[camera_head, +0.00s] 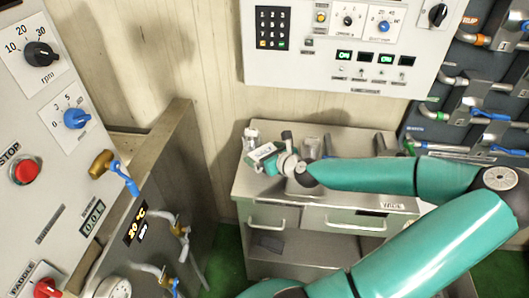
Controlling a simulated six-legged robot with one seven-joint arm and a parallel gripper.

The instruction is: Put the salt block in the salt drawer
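My gripper (272,163) is at the left end of the cabinet top, low over the surface. A small whitish block with dark marks on its face (262,152) is at its fingertips. It may be the salt block, but its lettering is too small to read. The fingers are too small and partly hidden to show whether they grip it. The steel cabinet (240,187) has a left drawer front (272,211) with a bar handle and a right drawer front (350,221) with a dark strip along its top. No salt label is readable on either.
A small pale object (251,135) stands at the cabinet's back left corner. A dark flat item (268,243) lies on the lower shelf. A metal panel (165,175) with taps stands at left, and control panels (345,45) hang above. Pipes (480,100) line the right wall.

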